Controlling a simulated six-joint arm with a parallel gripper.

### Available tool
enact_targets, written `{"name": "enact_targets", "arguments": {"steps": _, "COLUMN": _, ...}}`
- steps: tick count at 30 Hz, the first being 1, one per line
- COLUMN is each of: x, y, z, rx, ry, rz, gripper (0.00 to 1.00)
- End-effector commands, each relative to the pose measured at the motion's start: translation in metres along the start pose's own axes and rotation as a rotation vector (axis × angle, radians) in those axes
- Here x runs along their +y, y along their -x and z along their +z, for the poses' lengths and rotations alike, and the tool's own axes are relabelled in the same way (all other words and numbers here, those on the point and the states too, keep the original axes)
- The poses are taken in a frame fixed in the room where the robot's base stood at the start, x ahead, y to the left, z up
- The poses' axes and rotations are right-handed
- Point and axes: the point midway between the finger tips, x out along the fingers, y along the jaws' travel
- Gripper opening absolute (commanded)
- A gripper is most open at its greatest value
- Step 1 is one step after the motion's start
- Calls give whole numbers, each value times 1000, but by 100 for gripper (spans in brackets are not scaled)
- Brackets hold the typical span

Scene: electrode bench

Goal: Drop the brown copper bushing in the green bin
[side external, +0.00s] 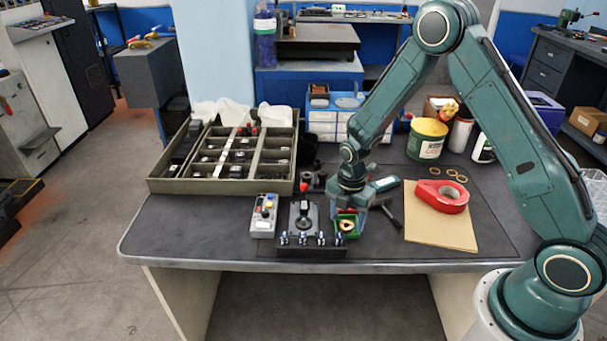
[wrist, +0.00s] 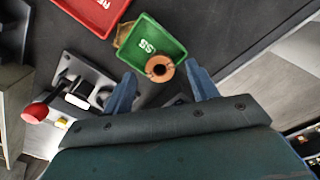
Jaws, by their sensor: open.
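A small green bin (wrist: 150,40) with a white label lies ahead of my gripper in the wrist view. It also shows at the front of the bench in the side view (side external: 341,220). The brown copper bushing (wrist: 160,69), a ring with a dark hole, overlaps the bin's near edge in the wrist view. In the side view the bushing (side external: 346,226) appears over the bin. I cannot tell whether it rests inside or is above it. My gripper (wrist: 162,76) is open, with a blue finger on each side of the bushing and gaps between.
A red bin (wrist: 97,12) is beside the green one. A red-knobbed joystick (side external: 304,208), a button box (side external: 264,215) and a black strip with metal knobs (side external: 311,245) stand close by.

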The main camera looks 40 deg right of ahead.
Motion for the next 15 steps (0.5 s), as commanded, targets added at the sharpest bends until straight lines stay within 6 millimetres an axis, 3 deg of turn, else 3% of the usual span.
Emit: {"name": "enact_targets", "arguments": {"steps": 15, "x": 1, "y": 65, "z": 0, "rx": -1, "ry": 0, "rz": 5, "gripper": 58}}
